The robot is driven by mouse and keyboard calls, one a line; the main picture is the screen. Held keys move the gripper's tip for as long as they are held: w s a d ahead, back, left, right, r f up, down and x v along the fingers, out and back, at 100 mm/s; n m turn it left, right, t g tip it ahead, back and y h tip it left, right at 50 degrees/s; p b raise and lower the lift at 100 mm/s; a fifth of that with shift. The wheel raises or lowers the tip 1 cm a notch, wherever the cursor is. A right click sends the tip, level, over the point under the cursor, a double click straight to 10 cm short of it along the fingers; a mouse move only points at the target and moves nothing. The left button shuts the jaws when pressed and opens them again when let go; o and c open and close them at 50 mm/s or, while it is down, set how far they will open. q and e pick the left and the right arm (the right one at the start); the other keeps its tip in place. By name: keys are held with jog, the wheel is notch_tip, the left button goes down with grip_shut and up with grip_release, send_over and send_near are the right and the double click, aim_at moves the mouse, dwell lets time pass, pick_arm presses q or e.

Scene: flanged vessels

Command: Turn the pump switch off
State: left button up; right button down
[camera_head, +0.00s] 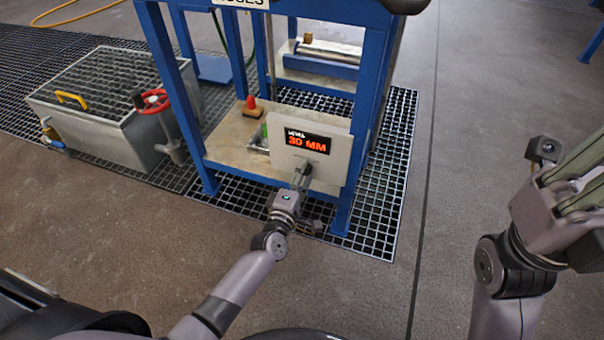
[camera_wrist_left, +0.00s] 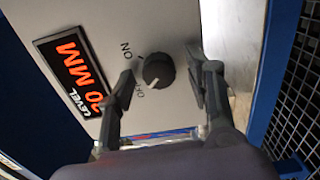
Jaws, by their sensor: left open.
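The pump switch is a round black knob (camera_wrist_left: 158,70) on a white panel (camera_head: 335,155), with ON and OFF lettered beside it in the left wrist view. My left gripper (camera_head: 303,178) is in front of the panel's lower part. In the left wrist view its two open fingers (camera_wrist_left: 160,76) stand either side of the knob, with gaps between. In the head view the gripper hides the knob. My right gripper (camera_head: 585,165) is at the right edge, partly cut off, away from the panel.
The panel's red display (camera_head: 307,142) reads LEVEL 30 MM. It sits on a blue frame (camera_head: 362,110) with a shelf (camera_head: 228,148) holding a red-topped part (camera_head: 251,106). A grey tank (camera_head: 100,105) and red handwheel (camera_head: 154,101) stand left.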

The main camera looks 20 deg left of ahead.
pick_arm(q)
jog(key=s, duration=1.2)
jog(key=shift+a, duration=0.2)
